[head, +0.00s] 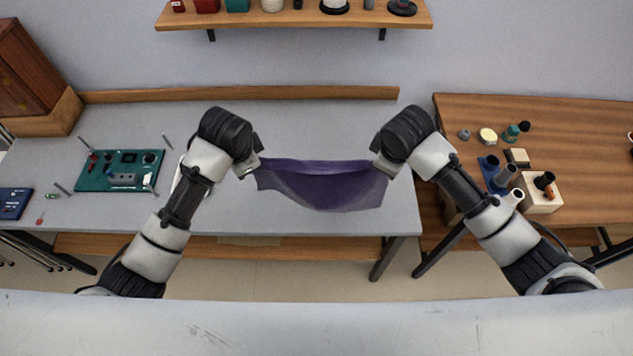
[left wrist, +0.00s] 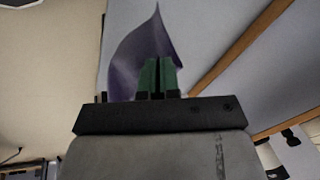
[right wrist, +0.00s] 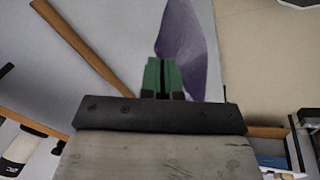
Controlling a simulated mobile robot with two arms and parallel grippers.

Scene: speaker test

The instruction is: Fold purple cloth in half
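The purple cloth (head: 325,187) hangs stretched between my two grippers above the grey table (head: 345,222) in the head view. Its upper edge is nearly straight and its lower part sags in a curve. My left gripper (head: 249,168) is shut on the cloth's left upper corner. In the left wrist view its green fingertips (left wrist: 158,77) are together with the cloth (left wrist: 135,55) behind them. My right gripper (head: 381,165) is shut on the right upper corner. In the right wrist view its green fingertips (right wrist: 163,76) are together against the cloth (right wrist: 185,50).
A green circuit board (head: 120,171) with thin posts around it lies on the table's left. A wooden table (head: 560,120) at right holds speaker parts and a blue holder (head: 492,172). A wall shelf (head: 290,18) runs above. The grey table around the cloth is largely clear.

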